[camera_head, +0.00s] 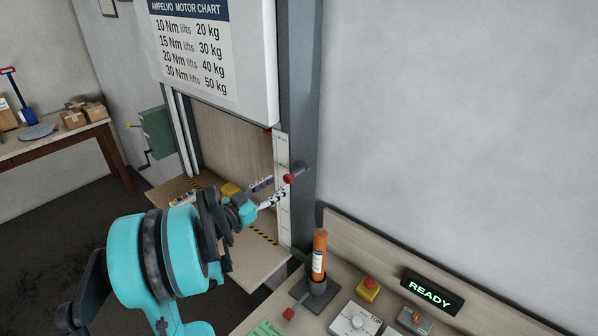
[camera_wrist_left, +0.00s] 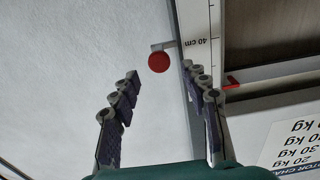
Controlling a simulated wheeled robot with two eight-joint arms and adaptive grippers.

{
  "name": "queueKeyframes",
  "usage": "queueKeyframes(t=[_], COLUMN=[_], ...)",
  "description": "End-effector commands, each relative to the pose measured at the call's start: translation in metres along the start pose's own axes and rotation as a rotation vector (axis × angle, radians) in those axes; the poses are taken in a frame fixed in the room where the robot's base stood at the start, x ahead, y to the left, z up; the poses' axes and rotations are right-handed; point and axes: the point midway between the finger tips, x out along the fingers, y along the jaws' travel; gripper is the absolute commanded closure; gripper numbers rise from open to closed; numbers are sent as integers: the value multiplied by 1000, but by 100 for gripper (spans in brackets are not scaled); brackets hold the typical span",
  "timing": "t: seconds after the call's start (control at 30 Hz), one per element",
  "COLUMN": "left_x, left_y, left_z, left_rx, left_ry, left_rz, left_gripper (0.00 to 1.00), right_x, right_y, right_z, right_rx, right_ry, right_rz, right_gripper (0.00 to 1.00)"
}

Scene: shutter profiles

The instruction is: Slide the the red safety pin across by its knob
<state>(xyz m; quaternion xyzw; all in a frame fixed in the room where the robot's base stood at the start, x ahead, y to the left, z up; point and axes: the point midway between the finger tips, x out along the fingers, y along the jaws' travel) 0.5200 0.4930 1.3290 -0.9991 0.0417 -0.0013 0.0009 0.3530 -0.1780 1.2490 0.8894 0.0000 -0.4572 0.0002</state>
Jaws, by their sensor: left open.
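The red safety pin's knob (camera_head: 288,178) is a round red ball on a short grey rod at the grey upright post, beside the white scale strip. In the left wrist view the knob (camera_wrist_left: 159,62) shows between and beyond the two fingertips, with its rod running right to the strip. My left gripper (camera_head: 274,189) is open, its fingers pointing at the knob from the left. In the left wrist view the gripper (camera_wrist_left: 162,84) has nothing between its fingers, and I see no contact with the knob. My right gripper is not in view.
A red pointer (camera_wrist_left: 232,83) sits by the scale strip (camera_head: 282,165). The raised white shutter (camera_head: 262,70) with the motor chart is above my arm. Below right, a bench holds an orange cylinder (camera_head: 319,250), a yellow box with red button (camera_head: 368,290) and a READY display (camera_head: 432,291).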

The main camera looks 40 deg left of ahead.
Motion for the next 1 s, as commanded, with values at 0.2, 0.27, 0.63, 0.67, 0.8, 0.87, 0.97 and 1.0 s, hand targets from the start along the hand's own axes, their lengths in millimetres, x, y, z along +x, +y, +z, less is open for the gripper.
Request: queueKeyframes(t=[0.2,0.27,0.63,0.67,0.8,0.87,0.97,1.0], left_x=[39,46,60,60,60,60,60,60], left_y=[2,1,1,1,1,1,1,1], left_z=[0,0,0,0,0,0,0,0], left_rx=[-1,-2,-2,-2,-2,-2,-2,-2], left_ry=[-1,-1,-2,-2,-2,-2,-2,-2], left_rz=[5,3,2,2,2,2,2,2], left_gripper=[54,54,54,54,81,97,100,100], right_x=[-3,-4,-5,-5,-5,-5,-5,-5], right_y=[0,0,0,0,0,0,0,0], right_z=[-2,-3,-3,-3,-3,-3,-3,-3], right_rx=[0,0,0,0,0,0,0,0], right_ry=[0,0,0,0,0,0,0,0], right_rz=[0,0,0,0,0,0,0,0], right_gripper=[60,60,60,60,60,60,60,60])
